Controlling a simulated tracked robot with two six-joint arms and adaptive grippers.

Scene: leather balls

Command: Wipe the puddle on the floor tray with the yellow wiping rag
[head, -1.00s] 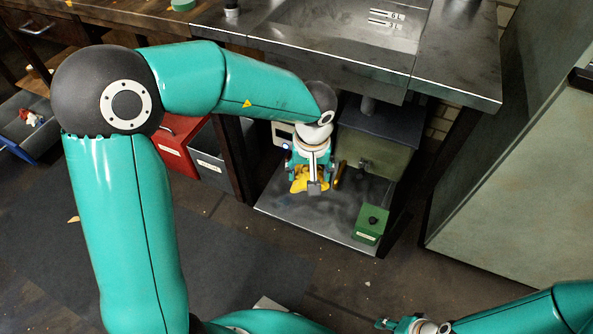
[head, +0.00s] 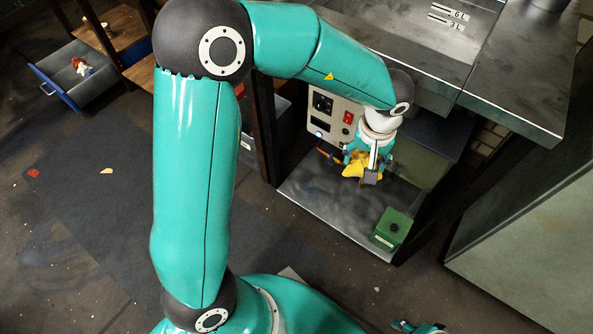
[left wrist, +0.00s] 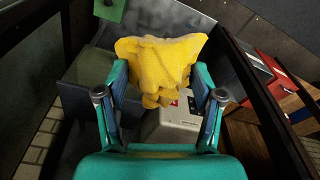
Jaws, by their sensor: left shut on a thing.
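My left gripper (head: 368,172) is shut on the yellow wiping rag (head: 358,168), which hangs bunched between its fingers. The left wrist view shows the rag (left wrist: 160,62) spread above the two fingers, hiding what lies behind it. The gripper is over the back part of the grey floor tray (head: 325,212) under the metal bench. The tray's surface has darker, uneven patches; I cannot tell clearly which is the puddle, or whether the rag touches the tray. My right gripper (head: 418,327) barely shows at the bottom edge, and its opening cannot be made out.
A green box (head: 392,230) with a black knob stands at the tray's front right corner. A pale control box (head: 332,115) and a greenish tank (head: 415,165) stand behind. Dark bench legs flank the tray. The floor in front is mostly clear.

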